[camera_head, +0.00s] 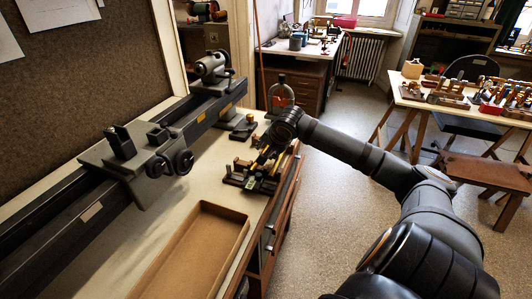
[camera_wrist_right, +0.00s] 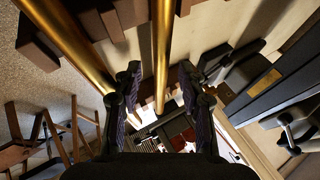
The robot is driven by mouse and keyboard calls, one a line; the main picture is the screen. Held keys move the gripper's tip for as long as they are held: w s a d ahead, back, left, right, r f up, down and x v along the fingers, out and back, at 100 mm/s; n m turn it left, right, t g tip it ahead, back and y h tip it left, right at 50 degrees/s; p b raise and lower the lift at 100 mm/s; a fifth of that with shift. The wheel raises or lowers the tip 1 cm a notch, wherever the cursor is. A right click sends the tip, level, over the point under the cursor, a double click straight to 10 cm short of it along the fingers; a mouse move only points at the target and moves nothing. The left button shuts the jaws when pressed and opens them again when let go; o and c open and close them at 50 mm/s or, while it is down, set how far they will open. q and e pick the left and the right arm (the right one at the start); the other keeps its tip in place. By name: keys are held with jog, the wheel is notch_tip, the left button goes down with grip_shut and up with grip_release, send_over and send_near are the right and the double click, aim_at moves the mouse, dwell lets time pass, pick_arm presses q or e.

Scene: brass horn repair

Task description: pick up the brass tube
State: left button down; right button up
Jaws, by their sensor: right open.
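My right gripper (camera_wrist_right: 163,88) is open in the right wrist view, with one dark finger on each side of a brass tube (camera_wrist_right: 161,45). The tube runs between the fingers, and a gap shows on both sides of it. A second, thicker-looking brass tube (camera_wrist_right: 68,40) lies outside the fingers, to the left. In the head view my right gripper (camera_head: 268,156) is low over a dark rack (camera_head: 250,182) on the bench, hiding much of it. Small brass pieces show around the gripper there. My left gripper is in neither view.
An empty shallow tray (camera_head: 205,225) lies on the bench (camera_head: 205,183), in front of the rack. A dark lathe-like machine (camera_head: 135,165) stands along the left. A clamp-like stand (camera_head: 281,95) is behind my gripper. A table with several parts (camera_head: 425,103) is at right.

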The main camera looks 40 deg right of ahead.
jog(key=shift+s+a+r, duration=0.15)
jog(key=shift+r, duration=0.05)
jog(key=shift+s+a+r, duration=0.1)
jog(key=shift+c, duration=1.3)
grip_shut()
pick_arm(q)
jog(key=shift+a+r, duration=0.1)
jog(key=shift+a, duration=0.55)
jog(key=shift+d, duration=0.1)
